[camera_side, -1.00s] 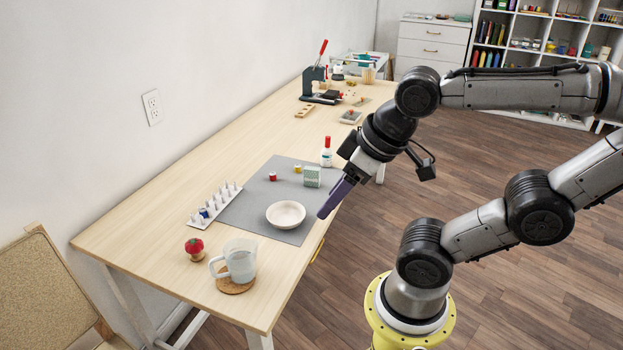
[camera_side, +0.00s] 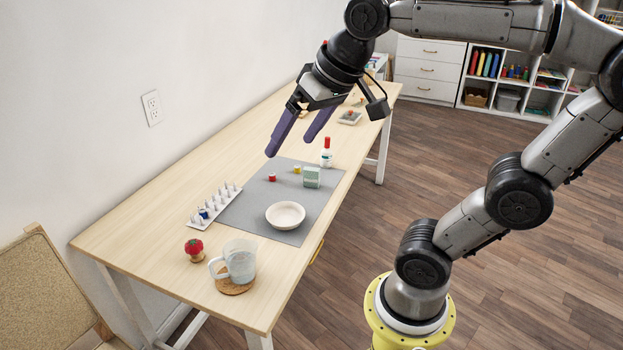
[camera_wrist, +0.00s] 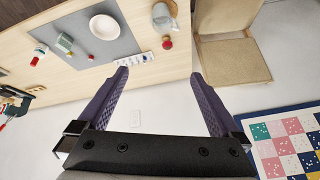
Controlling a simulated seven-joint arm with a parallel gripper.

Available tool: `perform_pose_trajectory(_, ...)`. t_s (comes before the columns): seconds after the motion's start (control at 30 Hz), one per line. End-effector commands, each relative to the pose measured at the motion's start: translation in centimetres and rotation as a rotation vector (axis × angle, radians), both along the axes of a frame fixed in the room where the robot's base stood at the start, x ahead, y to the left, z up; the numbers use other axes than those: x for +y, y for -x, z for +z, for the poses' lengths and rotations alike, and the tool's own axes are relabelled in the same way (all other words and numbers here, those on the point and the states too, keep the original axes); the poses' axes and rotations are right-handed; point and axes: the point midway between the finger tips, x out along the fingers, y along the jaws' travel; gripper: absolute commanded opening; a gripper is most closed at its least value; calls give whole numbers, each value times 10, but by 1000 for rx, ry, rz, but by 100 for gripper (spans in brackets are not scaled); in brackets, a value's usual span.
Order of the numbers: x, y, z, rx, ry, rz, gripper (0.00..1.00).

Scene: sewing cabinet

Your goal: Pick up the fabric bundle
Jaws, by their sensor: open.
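A small pale green block on the grey mat (camera_side: 258,205) looks like the fabric bundle (camera_side: 312,177); it stands near the mat's right side, beside the white-and-red bottle. It also shows at the upper left of the wrist view (camera_wrist: 65,42). My gripper (camera_side: 289,148) is open and empty, its two purple fingers spread above the table, in the picture above and left of the bundle. In the wrist view my gripper (camera_wrist: 160,75) has nothing between its fingers, and the bundle lies well left of them.
A spool rack (camera_side: 214,205), red pincushion (camera_side: 194,250) and glass mug (camera_side: 240,262) stand nearer. A wall runs along the table's left.

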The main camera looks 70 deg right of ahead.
Motion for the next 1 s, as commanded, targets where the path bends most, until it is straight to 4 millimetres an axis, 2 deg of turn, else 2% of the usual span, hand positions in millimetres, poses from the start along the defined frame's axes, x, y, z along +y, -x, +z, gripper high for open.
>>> perform_pose_trajectory(0.1, -22, -42, 16, 29, -31, -118, 100)
perform_pose_trajectory(0.23, -57, -88, 23, 63, -66, -254, 100)
perform_pose_trajectory(0.37, -100, -131, 17, 101, -98, -387, 100)
perform_pose_trajectory(0.47, -139, -158, 4, 133, -123, -487, 100)
perform_pose_trajectory(0.6, -199, -188, -27, 182, -156, -622, 100)
perform_pose_trajectory(0.73, -260, -203, -67, 233, -189, -741, 100)
perform_pose_trajectory(0.87, -322, -202, -119, 290, -222, -849, 100)
perform_pose_trajectory(1.0, -375, -186, -179, 353, -257, -941, 100)
